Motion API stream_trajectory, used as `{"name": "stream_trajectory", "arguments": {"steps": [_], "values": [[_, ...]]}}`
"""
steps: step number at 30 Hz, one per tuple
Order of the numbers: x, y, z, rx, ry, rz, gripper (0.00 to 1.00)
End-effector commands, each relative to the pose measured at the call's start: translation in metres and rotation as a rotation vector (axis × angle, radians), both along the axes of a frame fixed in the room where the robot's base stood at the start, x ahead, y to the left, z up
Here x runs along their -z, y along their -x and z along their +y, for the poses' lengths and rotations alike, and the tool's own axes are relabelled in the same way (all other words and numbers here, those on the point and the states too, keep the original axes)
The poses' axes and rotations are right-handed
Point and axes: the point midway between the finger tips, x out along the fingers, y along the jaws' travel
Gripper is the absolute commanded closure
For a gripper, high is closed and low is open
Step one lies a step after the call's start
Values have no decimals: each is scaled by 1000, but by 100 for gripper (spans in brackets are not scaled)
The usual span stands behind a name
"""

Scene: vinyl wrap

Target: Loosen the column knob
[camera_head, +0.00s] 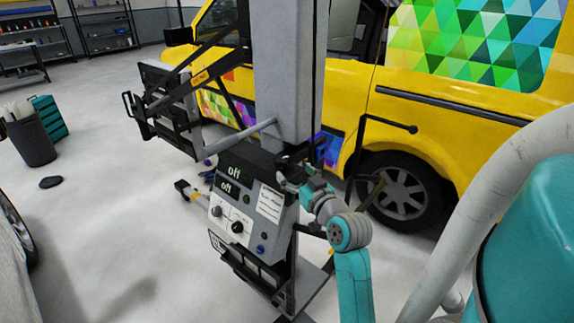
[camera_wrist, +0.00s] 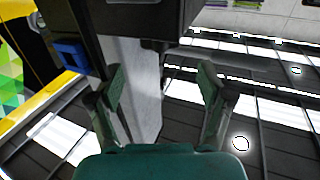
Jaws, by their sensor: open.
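The grey column (camera_head: 288,70) of the lamp stand rises in the middle of the head view, with a control box (camera_head: 240,210) low on it. My gripper (camera_head: 288,183) is beside the column, just right of the control box. In the wrist view my gripper (camera_wrist: 162,80) has its two green fingers spread, with nothing held between them. The pale column (camera_wrist: 130,65) runs behind and between the fingers. A small dark part (camera_wrist: 156,46) juts from the column beyond the fingertips; I cannot tell surely whether it is the column knob. No column knob is clearly distinguishable in the head view.
A black handle bar (camera_head: 385,122) sticks out right of the column. The lamp frame (camera_head: 165,105) hangs to the left. A yellow van (camera_head: 440,105) with a coloured triangle wrap stands close behind. A black bin (camera_head: 32,142) is far left; the floor there is mostly clear.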

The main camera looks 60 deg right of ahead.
Motion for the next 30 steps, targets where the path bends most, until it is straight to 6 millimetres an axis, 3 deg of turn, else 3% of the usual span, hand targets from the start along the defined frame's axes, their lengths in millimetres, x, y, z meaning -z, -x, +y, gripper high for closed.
{"name": "stream_trajectory", "arguments": {"steps": [6, 18, 21, 22, 26, 30], "values": [[0, 23, 16, 0, -1, 0, 21], [0, 29, 21, -1, -1, 1, 21], [1, 28, 22, -1, -3, 2, 37], [4, 27, 23, -2, -7, 4, 37], [26, 17, 39, -7, -39, 29, 37], [64, -1, 60, 3, -85, 102, 37]]}}
